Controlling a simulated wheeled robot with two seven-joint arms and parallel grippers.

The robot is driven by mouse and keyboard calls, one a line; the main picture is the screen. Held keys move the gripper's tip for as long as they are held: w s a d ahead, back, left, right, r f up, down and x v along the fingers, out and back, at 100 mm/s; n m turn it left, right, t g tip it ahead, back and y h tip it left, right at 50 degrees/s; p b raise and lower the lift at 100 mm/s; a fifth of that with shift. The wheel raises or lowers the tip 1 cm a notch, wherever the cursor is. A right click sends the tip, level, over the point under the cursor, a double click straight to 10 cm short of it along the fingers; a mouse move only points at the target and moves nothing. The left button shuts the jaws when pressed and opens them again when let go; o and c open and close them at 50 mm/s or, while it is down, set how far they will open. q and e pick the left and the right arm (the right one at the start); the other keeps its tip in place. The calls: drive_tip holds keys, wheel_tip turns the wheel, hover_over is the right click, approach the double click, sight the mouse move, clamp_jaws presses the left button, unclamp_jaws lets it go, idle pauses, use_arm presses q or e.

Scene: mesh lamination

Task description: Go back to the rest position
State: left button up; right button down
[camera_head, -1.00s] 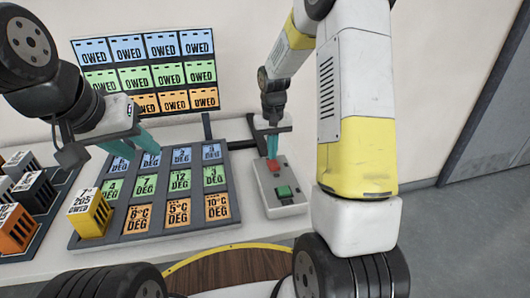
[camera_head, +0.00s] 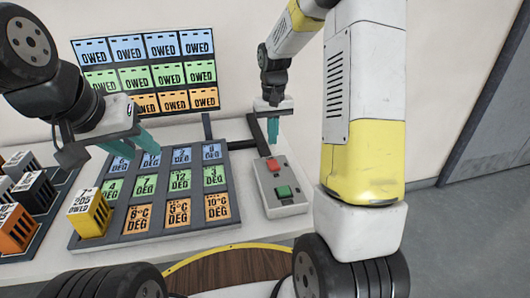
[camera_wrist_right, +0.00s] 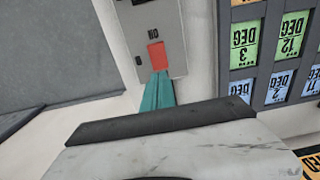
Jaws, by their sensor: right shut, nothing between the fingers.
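My right gripper (camera_head: 272,132) is shut and empty, with its teal fingers together above the back end of the grey control box (camera_head: 274,206). In the right wrist view the fingertips (camera_wrist_right: 158,80) appear just below the red button (camera_wrist_right: 157,56); I cannot tell the exact gap. The box also carries a green button (camera_head: 283,191). My left gripper (camera_head: 134,148) hangs over the back left of the label panel (camera_head: 168,240). Its two teal fingers are apart, with nothing seen between them.
The panel holds rows of blue, green and orange DEG tiles. A yellow block (camera_head: 90,213) stands at its left edge. A dark rack (camera_head: 52,215) with several blocks is at far left. An OWED board (camera_head: 148,73) stands against the wall. The table front is clear.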

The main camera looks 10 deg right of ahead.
drive_tip(key=s+a+r+t+y, duration=0.1)
drive_tip(key=s+r+t, duration=0.2)
drive_tip(key=s+r, duration=0.5)
drive_tip(key=s+a+r+t+y, duration=0.1)
drive_tip(key=s+r+t, duration=0.2)
drive_tip(key=s+r, duration=0.5)
drive_tip(key=s, duration=0.8)
drive_tip(key=shift+r, duration=0.2)
drive_tip(key=shift+s+a, duration=0.1)
drive_tip(key=shift+s, duration=0.05)
